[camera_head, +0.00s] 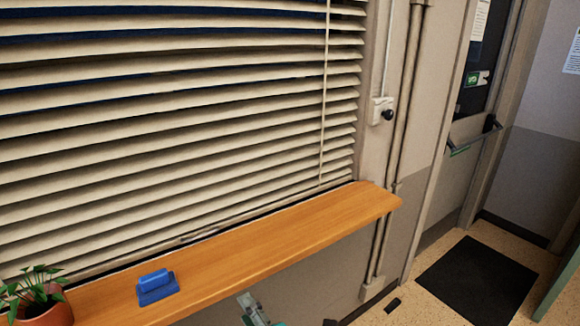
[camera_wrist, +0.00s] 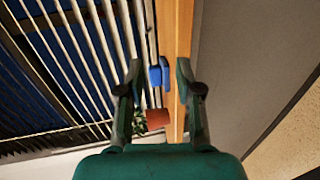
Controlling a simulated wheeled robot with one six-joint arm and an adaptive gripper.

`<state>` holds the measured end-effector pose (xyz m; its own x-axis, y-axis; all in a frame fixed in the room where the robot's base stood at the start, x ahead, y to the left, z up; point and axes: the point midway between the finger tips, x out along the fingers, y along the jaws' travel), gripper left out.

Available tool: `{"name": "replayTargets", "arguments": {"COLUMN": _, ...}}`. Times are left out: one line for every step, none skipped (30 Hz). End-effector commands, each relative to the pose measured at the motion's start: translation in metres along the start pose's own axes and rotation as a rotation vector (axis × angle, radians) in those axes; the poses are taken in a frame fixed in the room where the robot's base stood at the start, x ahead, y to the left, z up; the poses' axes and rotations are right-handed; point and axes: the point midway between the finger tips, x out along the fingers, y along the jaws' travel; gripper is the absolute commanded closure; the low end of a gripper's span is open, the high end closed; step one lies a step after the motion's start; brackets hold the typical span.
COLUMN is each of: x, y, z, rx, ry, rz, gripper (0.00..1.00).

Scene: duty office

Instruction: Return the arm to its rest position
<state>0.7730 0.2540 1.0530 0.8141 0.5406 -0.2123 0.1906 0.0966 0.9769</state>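My gripper (camera_wrist: 157,78) shows in the wrist view with its two green fingers spread apart and nothing held between them. In the head view a small grey-green part of my arm or gripper (camera_head: 252,309) shows at the bottom edge, in front of and below the wooden shelf (camera_head: 250,245). The rest of the arm is out of that view, so its full pose is hidden.
A blue block-like object (camera_head: 157,286) lies on the shelf, right of a potted plant (camera_head: 47,309). In the wrist view the blue object (camera_wrist: 160,75) appears beyond the fingers. Blinds (camera_head: 170,110) back the shelf. A dark mat (camera_head: 477,282) lies before the door.

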Motion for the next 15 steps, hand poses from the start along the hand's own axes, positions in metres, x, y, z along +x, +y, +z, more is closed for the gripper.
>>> {"name": "replayTargets", "arguments": {"x": -0.001, "y": -0.004, "z": 0.002, "rx": 0.011, "ry": -0.005, "rz": -0.002, "gripper": 0.65}}
{"name": "replayTargets", "arguments": {"x": -0.002, "y": -0.006, "z": 0.003, "rx": 0.019, "ry": -0.008, "rz": -0.002, "gripper": 0.65}}
{"name": "replayTargets", "arguments": {"x": -0.003, "y": -0.009, "z": 0.005, "rx": 0.031, "ry": -0.012, "rz": -0.003, "gripper": 0.65}}
{"name": "replayTargets", "arguments": {"x": -0.004, "y": -0.012, "z": 0.006, "rx": 0.04, "ry": -0.015, "rz": -0.004, "gripper": 0.65}}
{"name": "replayTargets", "arguments": {"x": -0.005, "y": -0.014, "z": 0.007, "rx": 0.048, "ry": -0.018, "rz": -0.003, "gripper": 0.65}}
{"name": "replayTargets", "arguments": {"x": -0.006, "y": -0.017, "z": 0.009, "rx": 0.061, "ry": -0.023, "rz": -0.003, "gripper": 0.65}}
{"name": "replayTargets", "arguments": {"x": -0.007, "y": -0.02, "z": 0.01, "rx": 0.073, "ry": -0.028, "rz": -0.003, "gripper": 0.65}}
{"name": "replayTargets", "arguments": {"x": -0.009, "y": -0.023, "z": 0.012, "rx": 0.082, "ry": -0.032, "rz": -0.004, "gripper": 0.65}}
{"name": "replayTargets", "arguments": {"x": -0.011, "y": -0.028, "z": 0.014, "rx": 0.099, "ry": -0.038, "rz": -0.004, "gripper": 0.65}}
{"name": "replayTargets", "arguments": {"x": -0.012, "y": -0.031, "z": 0.016, "rx": 0.112, "ry": -0.043, "rz": -0.003, "gripper": 0.65}}
{"name": "replayTargets", "arguments": {"x": -0.014, "y": -0.035, "z": 0.018, "rx": 0.125, "ry": -0.048, "rz": -0.004, "gripper": 0.65}}
{"name": "replayTargets", "arguments": {"x": -0.016, "y": -0.04, "z": 0.02, "rx": 0.146, "ry": -0.055, "rz": -0.003, "gripper": 0.65}}
{"name": "replayTargets", "arguments": {"x": -0.018, "y": -0.043, "z": 0.022, "rx": 0.16, "ry": -0.06, "rz": -0.003, "gripper": 0.65}}
{"name": "replayTargets", "arguments": {"x": -0.021, "y": -0.048, "z": 0.024, "rx": 0.178, "ry": -0.066, "rz": -0.004, "gripper": 0.65}}
{"name": "replayTargets", "arguments": {"x": -0.024, "y": -0.054, "z": 0.027, "rx": 0.2, "ry": -0.075, "rz": -0.002, "gripper": 0.65}}
